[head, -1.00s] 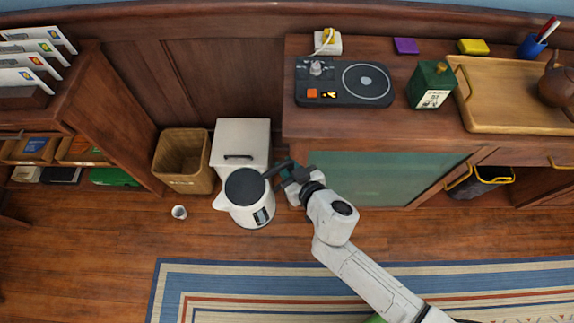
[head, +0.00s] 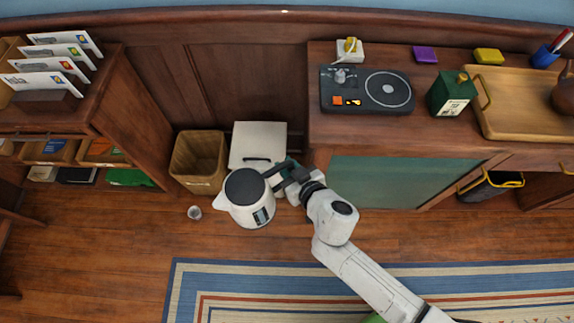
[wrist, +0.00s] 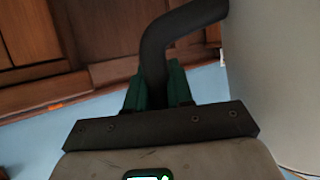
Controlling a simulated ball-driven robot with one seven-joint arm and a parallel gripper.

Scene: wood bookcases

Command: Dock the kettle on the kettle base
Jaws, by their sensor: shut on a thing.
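The white kettle (head: 250,213) with a dark grey lid hangs in front of the cabinets, held by its black handle. My gripper (head: 286,173) is shut on that handle, to the right of the kettle body. In the wrist view the green finger pads (wrist: 158,88) close around the curved black handle (wrist: 180,32), with the pale kettle wall at the right edge.
A green box (head: 451,94) stands right of the base, then a wooden tray (head: 506,131) with a brown pot. A socket with a plug (head: 350,50) is behind the base.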

